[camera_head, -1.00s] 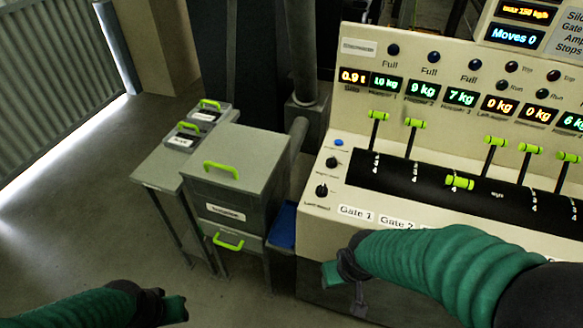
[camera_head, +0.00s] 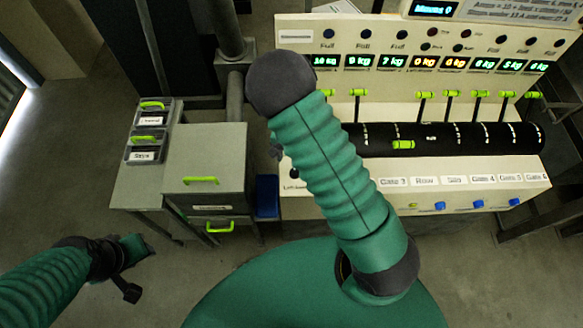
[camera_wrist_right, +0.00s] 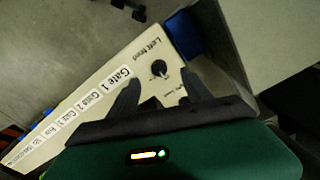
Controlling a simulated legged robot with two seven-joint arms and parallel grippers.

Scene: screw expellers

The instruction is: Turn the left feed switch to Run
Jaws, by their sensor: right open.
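The left feed switch (camera_wrist_right: 160,68) is a round black knob on the cream panel, beside the "Left feed" label (camera_wrist_right: 147,47) in the right wrist view. A small light mark shows on it, but I cannot read its setting. In the head view its knob (camera_head: 294,173) is partly hidden by my right arm. My right gripper (camera_wrist_right: 159,77) is open, its two dark fingers apart and pointing at the switch, which appears between the tips; I cannot tell if they touch. In the head view my right arm covers this gripper. My left gripper (camera_head: 132,268) is low at left, away from the panel.
Lime-handled levers (camera_head: 425,95) and a black drum (camera_head: 470,138) lie right along the panel. A grey cabinet (camera_head: 205,155), a blue bin (camera_head: 267,196) and small labelled trays (camera_head: 146,134) stand left of it.

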